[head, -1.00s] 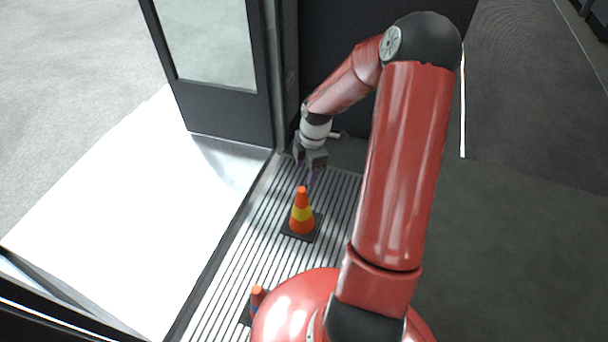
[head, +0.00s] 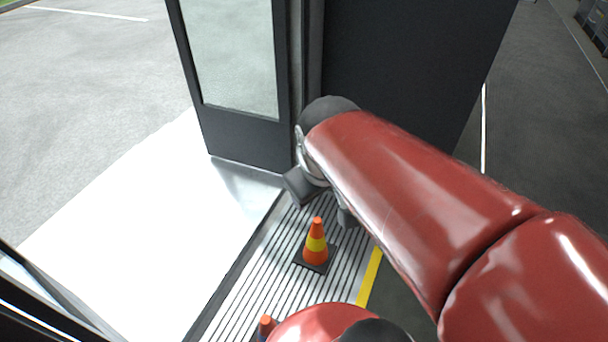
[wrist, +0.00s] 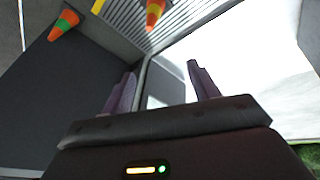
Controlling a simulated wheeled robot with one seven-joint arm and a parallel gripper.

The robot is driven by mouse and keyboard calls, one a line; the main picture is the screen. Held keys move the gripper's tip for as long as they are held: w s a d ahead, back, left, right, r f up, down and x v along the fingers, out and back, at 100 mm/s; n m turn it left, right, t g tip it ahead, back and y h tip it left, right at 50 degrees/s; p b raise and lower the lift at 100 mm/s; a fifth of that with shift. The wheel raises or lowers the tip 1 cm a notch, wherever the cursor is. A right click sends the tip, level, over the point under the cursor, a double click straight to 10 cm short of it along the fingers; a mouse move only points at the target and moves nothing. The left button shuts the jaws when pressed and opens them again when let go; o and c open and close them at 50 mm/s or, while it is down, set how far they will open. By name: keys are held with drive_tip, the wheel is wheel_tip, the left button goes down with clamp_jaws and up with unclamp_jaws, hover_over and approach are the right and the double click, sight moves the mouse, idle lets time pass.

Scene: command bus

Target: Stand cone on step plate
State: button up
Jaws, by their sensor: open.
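An orange cone with a yellow band (head: 316,242) stands upright on its dark square base on the ribbed metal plate (head: 255,300), which I take for the step plate. Part of this cone shows at the top edge of the wrist view (wrist: 154,12). An orange cone with a green band (wrist: 64,25) is over the dark floor in the wrist view; I cannot tell whether it stands or lies. My gripper (wrist: 162,85) is open and empty, its fingers apart. In the head view it is beyond the yellow-banded cone, mostly hidden by my arm.
Another orange cone (head: 266,325) shows partly at the bottom of the head view. A glazed door leaf (head: 240,80) and a dark wall panel (head: 400,70) stand behind the plate. A yellow strip (head: 369,277) edges the plate on the right. Bright open ground lies left.

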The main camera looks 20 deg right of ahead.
drive_tip(key=s+m, duration=0.1)
drive_tip(key=s+a+r+m+t, duration=0.1)
drive_tip(key=s, duration=0.1)
drive_tip(key=s+m+y, duration=0.1)
drive_tip(key=s, duration=0.1)
drive_tip(key=shift+a+r, duration=0.35)
wheel_tip(320, 180, up, 9)
drive_tip(key=p, duration=0.8)
drive_tip(key=shift+p, duration=0.4)
drive_tip(key=shift+f, duration=0.1)
